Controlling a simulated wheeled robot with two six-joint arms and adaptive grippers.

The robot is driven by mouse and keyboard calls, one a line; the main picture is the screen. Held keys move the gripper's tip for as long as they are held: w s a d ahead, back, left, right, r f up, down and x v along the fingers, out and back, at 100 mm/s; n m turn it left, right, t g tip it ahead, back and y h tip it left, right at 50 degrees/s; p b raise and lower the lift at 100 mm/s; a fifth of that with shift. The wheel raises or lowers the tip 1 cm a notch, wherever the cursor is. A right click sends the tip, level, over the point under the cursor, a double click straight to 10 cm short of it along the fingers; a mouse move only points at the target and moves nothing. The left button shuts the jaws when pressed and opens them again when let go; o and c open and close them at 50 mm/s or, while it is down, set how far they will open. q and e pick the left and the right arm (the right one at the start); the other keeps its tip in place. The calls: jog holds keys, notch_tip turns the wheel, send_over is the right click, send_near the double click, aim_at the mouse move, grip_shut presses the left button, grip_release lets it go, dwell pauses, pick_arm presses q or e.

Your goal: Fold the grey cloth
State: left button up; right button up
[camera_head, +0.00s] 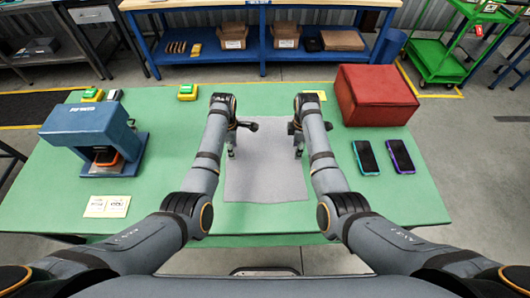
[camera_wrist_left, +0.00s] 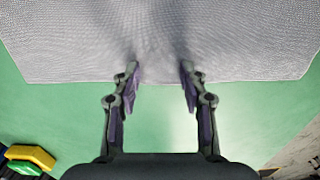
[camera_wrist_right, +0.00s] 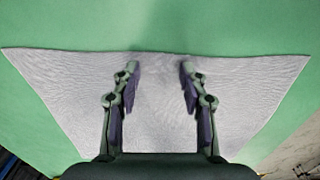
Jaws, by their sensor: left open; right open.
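The grey cloth (camera_head: 265,170) lies spread out and looks flat on the green table, between my two arms. My left gripper (camera_head: 232,153) is open at the cloth's left side. In the left wrist view its fingertips (camera_wrist_left: 160,75) are just over a cloth edge, with the cloth (camera_wrist_left: 160,35) ahead of them. My right gripper (camera_head: 299,151) is open at the cloth's right side. In the right wrist view its fingers (camera_wrist_right: 159,72) are over the cloth (camera_wrist_right: 70,85), close to its edge. Nothing shows between either pair of fingers except cloth or table; contact with the cloth cannot be told.
Yellow-green items (camera_head: 187,92) sit along the back. The front right is clear.

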pick_arm(q)
jog(key=shift+s, duration=0.25)
pick_arm(e)
jog(key=shift+s, duration=0.25)
pick_arm(q)
jog(key=shift+w+f, duration=0.1)
pick_arm(e)
jog(key=shift+w+f, duration=0.1)
pick_arm(q)
jog(key=shift+f+b, duration=0.3)
pick_arm(e)
jog(key=shift+f, duration=0.3)
pick_arm(q)
jog(key=shift+r, duration=0.15)
jog(key=shift+c, duration=0.4)
pick_arm(e)
jog(key=shift+r, duration=0.15)
jog(key=shift+c, duration=0.5)
pick_arm(q)
jog(key=shift+c, duration=1.1)
pick_arm(e)
jog(key=shift+c, duration=1)
pick_arm(q)
grip_shut()
pick_arm(e)
grip_shut()
